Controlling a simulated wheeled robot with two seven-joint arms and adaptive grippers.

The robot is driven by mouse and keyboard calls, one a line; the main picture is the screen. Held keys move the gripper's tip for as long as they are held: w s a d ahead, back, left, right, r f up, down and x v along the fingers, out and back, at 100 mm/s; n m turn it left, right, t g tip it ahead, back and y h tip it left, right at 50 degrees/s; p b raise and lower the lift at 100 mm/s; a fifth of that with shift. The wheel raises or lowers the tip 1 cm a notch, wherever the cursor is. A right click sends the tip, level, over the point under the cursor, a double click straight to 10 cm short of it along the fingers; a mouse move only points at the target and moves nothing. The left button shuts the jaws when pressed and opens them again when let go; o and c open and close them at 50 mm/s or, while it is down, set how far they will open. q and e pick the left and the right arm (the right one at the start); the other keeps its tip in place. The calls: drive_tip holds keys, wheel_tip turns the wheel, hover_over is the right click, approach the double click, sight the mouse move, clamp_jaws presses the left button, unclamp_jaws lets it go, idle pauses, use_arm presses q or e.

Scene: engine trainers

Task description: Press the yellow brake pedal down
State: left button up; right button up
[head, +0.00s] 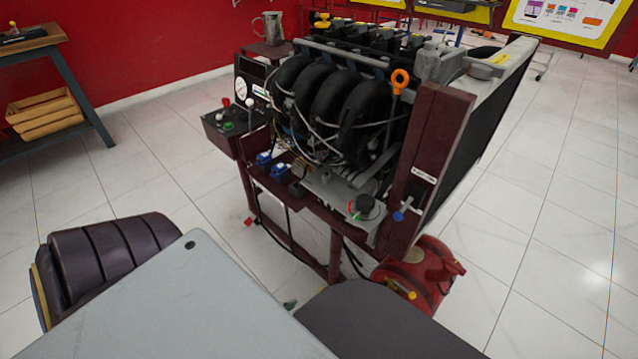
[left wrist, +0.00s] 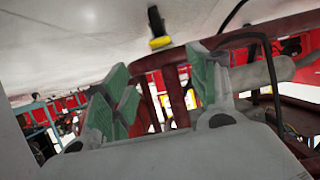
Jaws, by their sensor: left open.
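The yellow brake pedal (left wrist: 160,43) shows in the left wrist view as a small yellow pad on a black arm, near the top. My left gripper (left wrist: 163,78) is open there, with its green-padded fingers apart and nothing between them. The pedal appears beyond the fingertips, between them in the picture, with no contact visible. In the head view my arm hides most of the left gripper (head: 290,304); only a small green tip shows low before the stand. A yellow piece (head: 399,289) shows by the red tank; I cannot tell if it is the pedal. My right gripper is not in view.
The engine trainer (head: 335,100) stands on a dark red frame (head: 333,255) with hanging cables. A red tank (head: 432,272) sits low at its right. A control box (head: 235,128) juts out left. A workbench (head: 30,42) stands far left. Floor right of the trainer is clear.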

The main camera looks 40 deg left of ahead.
use_arm(q)
drive_tip(key=shift+s+a+f, duration=0.1)
drive_tip(key=shift+s+a, duration=0.05)
drive_tip(key=shift+s, duration=0.45)
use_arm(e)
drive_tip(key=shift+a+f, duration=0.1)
use_arm(q)
drive_tip(key=shift+w, duration=0.1)
drive_tip(key=b, duration=0.4)
approach(323, 294)
drive_tip(key=shift+x, duration=1.35)
drive_tip(key=shift+b+x, duration=0.8)
drive_tip(key=shift+x, duration=1.05)
drive_tip(key=shift+w+f, duration=0.3)
drive_tip(key=shift+w, duration=0.2)
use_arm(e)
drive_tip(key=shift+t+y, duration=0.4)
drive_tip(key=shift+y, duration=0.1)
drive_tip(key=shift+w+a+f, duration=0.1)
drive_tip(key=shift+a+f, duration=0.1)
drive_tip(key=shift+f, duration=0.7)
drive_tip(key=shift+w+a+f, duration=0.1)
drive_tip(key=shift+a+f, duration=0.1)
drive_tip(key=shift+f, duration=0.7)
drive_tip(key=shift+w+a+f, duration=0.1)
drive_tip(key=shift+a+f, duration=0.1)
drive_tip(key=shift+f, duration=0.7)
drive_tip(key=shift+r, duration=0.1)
